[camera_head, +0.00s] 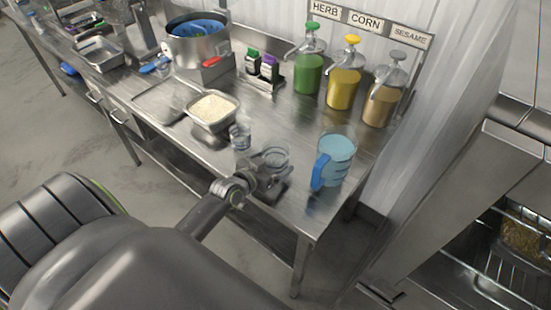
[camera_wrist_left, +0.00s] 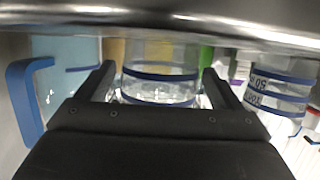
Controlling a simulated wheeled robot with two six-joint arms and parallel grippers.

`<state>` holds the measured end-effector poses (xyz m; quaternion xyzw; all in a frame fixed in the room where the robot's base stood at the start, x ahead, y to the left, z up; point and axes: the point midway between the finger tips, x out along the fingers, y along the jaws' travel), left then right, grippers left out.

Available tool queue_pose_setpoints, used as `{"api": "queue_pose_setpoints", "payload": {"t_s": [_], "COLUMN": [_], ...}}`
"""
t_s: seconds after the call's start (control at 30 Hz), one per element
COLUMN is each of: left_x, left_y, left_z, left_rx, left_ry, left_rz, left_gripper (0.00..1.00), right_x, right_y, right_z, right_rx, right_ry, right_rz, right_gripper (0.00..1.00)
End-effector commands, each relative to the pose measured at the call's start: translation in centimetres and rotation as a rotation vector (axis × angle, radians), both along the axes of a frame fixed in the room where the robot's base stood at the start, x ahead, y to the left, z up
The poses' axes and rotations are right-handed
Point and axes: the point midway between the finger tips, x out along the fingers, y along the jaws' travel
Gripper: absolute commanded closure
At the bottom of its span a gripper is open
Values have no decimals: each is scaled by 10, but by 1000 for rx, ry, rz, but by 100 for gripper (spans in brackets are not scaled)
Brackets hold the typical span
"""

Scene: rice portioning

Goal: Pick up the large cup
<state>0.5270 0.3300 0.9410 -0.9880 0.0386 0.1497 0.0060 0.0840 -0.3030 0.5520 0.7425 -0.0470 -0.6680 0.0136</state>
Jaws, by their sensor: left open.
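The large cup (camera_head: 275,154) is clear and stands upright on the steel table near its front edge. In the left wrist view the large cup (camera_wrist_left: 158,88), with blue bands, shows between the two fingers of my left gripper (camera_wrist_left: 158,78). My left gripper (camera_head: 266,168) is open at the near side of the cup, its fingers on either side of it; I cannot tell whether they touch it. A smaller clear cup (camera_head: 240,138) stands to the left; in the wrist view a cup with printed marks (camera_wrist_left: 278,92) is to the right. My right gripper is not in view.
A blue-tinted jug (camera_head: 335,158) with a blue handle stands close on the right. A rice tray (camera_head: 212,112) lies to the left. Green, yellow and brown pump bottles (camera_head: 343,88) stand behind. The table's front edge (camera_head: 225,172) runs just below my gripper.

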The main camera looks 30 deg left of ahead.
Motion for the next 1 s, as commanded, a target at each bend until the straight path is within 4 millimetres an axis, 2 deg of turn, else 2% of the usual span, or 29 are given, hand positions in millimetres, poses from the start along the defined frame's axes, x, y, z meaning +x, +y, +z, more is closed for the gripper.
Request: {"api": "queue_pose_setpoints", "payload": {"t_s": [0.13,0.43,0.8,1.0], "left_x": [13,15,15,15], "left_y": [-1,-1,-1,-1], "left_z": [-3,-5,-5,-4], "left_rx": [0,0,0,0], "left_ry": [-1,-1,-1,-1], "left_rz": [0,1,0,0], "left_gripper": [12,14,60,60], "right_x": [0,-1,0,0], "right_y": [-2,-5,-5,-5], "right_z": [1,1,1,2], "right_rx": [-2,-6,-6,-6], "right_ry": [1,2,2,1], "right_rz": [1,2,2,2], "right_gripper": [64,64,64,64]}}
